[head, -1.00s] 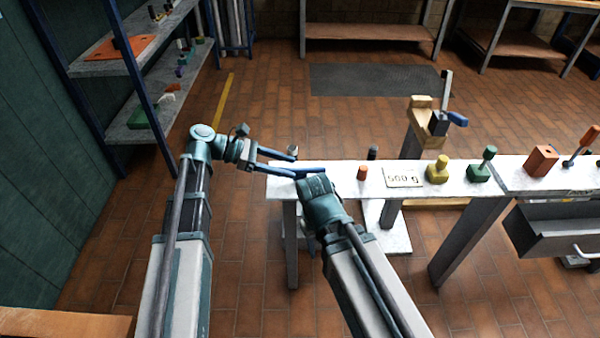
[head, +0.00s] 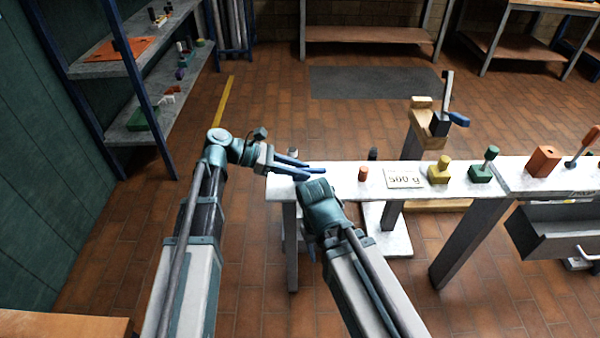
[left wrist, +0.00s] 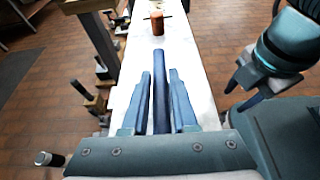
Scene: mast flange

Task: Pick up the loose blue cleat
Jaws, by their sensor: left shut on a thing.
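The blue cleat (left wrist: 160,62) shows in the left wrist view as a long dark blue bar between the fingers of my left gripper (left wrist: 160,78). The gripper is shut on it, and its far end sticks out past the fingertips. In the head view my left gripper (head: 310,167) is low over the left end of the white bench (head: 330,178). Whether the cleat still touches the bench top is unclear. My right arm's wrist is in front of the bench; dark finger parts show at the right of the left wrist view, their opening unclear.
A wooden post with a clamp (head: 438,124) rises behind. A shelf (head: 150,70) stands at left.

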